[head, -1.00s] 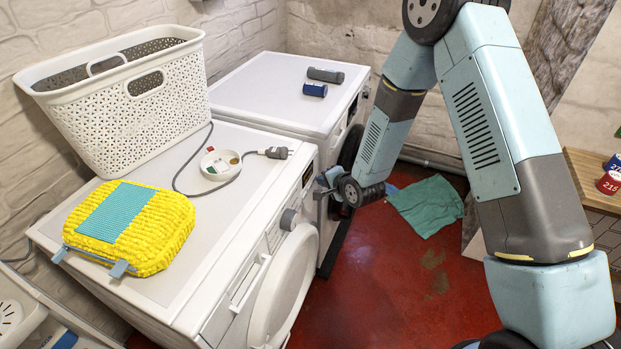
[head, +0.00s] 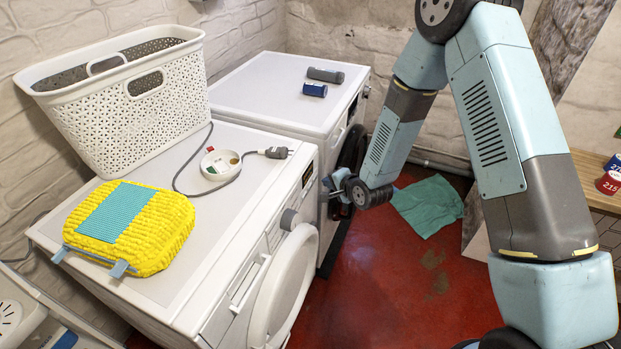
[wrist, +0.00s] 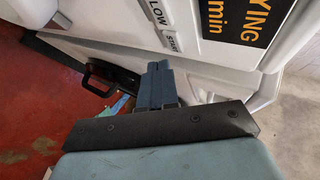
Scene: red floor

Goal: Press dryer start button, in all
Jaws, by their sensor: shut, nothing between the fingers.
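The near white machine (head: 180,265) has a control panel (head: 290,200) on its front. In the wrist view a black display (wrist: 240,22) with orange drying text shows, and beside it are light keys; the one labelled START (wrist: 172,43) is at the panel's end. My gripper (head: 331,184) is shut and empty, in front of the panel's far end. In the wrist view its closed fingers (wrist: 157,68) point toward the START key, just below it in the picture. A gap seems to remain; I cannot tell the exact distance.
A second white machine (head: 265,90) stands behind. A green cloth (head: 428,205) lies on the red floor.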

